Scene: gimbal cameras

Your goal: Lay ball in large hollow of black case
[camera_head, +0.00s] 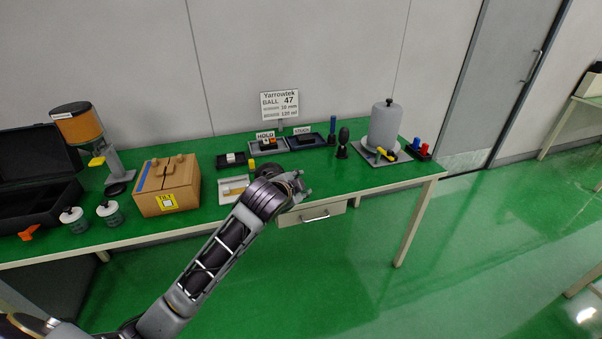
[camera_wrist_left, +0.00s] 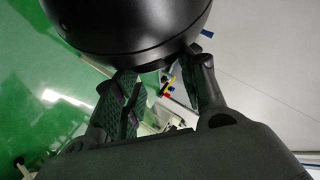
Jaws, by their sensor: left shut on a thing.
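The black case (camera_head: 78,191) stands open at the left end of the green table, lid raised at the back; its dark interior shows dividers, but the hollows' sizes are hard to tell. My left gripper (camera_head: 293,184) is above the front edge of the table, far to the right of the case. The wrist view shows its fingers (camera_wrist_left: 160,68) shut on the glossy black ball (camera_wrist_left: 130,28), which is cut off by the top edge. A dark round shape (camera_head: 266,170) behind my wrist in the head view is probably this ball. My right gripper is out of view.
An orange piece (camera_head: 30,232) lies before the case. Trays, a sign (camera_head: 280,105) and a grey cylinder (camera_head: 384,127) stand behind and right.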

